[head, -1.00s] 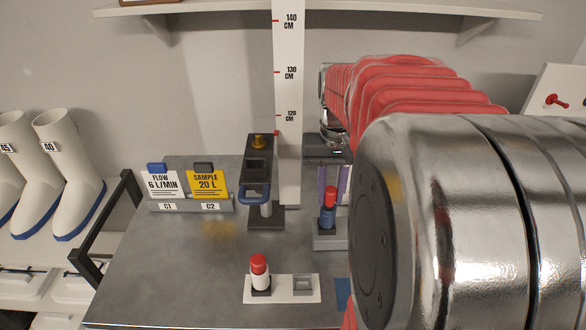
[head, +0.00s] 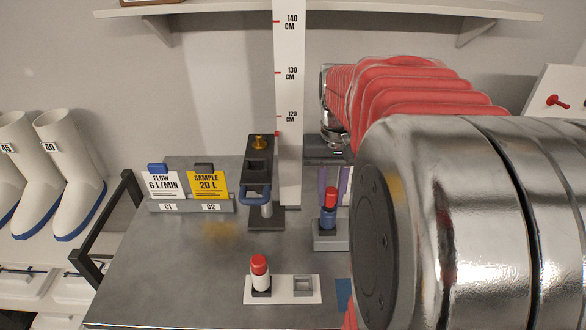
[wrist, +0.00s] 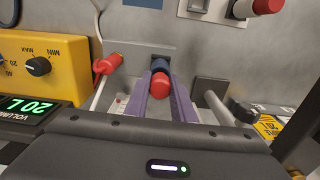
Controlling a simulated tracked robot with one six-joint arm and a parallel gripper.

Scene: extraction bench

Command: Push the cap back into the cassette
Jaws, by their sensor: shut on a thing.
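A red cap (head: 330,195) sits on top of a blue cassette body (head: 328,218), which stands upright in a grey holder (head: 331,242) right of the bench's middle. My gripper (head: 333,188) reaches down to it, with its purple fingers on either side of the cap. In the wrist view my gripper (wrist: 160,88) is shut on the red cap (wrist: 160,86), and the blue body (wrist: 160,66) shows just beyond it. The fingertips' exact contact with the cap is partly hidden.
A white cassette with a red cap (head: 260,270) stands on a white plate (head: 282,297) beside an empty square socket (head: 303,285). A dark stand (head: 258,180) is left of my gripper. A yellow control box (wrist: 45,65) and red-tipped fitting (wrist: 107,63) are close left in the wrist view.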

